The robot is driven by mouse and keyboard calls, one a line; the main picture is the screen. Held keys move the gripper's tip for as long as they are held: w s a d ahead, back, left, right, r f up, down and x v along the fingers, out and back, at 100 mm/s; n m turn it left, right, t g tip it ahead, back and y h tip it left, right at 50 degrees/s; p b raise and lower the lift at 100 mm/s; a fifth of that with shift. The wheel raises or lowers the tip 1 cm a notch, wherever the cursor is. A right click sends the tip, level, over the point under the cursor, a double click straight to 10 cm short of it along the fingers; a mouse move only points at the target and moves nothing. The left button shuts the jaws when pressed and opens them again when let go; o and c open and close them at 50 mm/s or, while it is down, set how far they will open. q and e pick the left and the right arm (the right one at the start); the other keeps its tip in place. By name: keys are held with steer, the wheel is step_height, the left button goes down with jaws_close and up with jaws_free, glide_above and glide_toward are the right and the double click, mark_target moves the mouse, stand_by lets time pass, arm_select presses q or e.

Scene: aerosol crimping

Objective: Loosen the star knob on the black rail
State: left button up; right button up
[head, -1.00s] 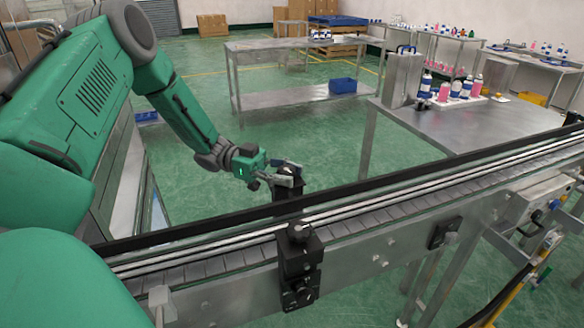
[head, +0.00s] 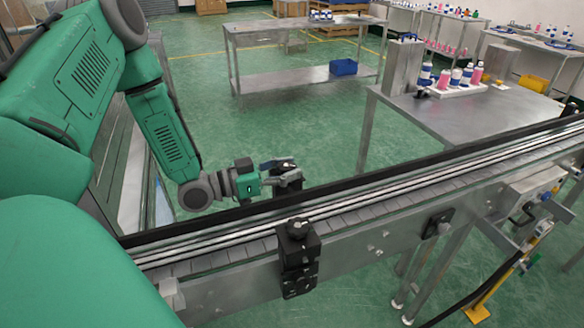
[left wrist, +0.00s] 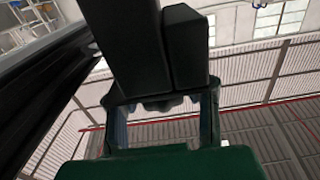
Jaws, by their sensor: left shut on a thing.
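A black rail (head: 365,186) runs along the far side of the conveyor. A dark bracket (head: 289,184) stands up at this rail near the middle of the head view. My left gripper (head: 281,167) is at its top, reaching in from the left, with its fingers closed around the dark star knob there. The fingers mostly hide the knob, so its lobes and angle cannot be made out. In the left wrist view, a large black block (left wrist: 150,45) fills the space in front of the gripper (left wrist: 160,110). My right gripper is not in view.
The conveyor (head: 215,255) crosses the foreground. On its near side is another black bracket (head: 299,262) with a knob (head: 297,228) on top. A steel table (head: 460,118) with bottles stands beyond at right. Green floor lies open behind the rail.

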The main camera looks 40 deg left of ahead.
arm_select(q)
steer(key=shift+s+a+f+n+t+y, duration=0.1)
steer(key=shift+f+n+t+y, duration=0.15)
steer(key=shift+n+y, duration=0.35)
steer(key=o, duration=1.1)
steer(key=shift+o, duration=0.8)
steer(key=shift+s+a+r, duration=0.1)
steer(key=shift+s, duration=0.05)
steer(key=shift+a, duration=0.2)
steer(key=shift+s, duration=0.1)
steer(key=v, duration=0.7)
steer(key=shift+a, duration=0.25)
steer(key=shift+s, duration=0.2)
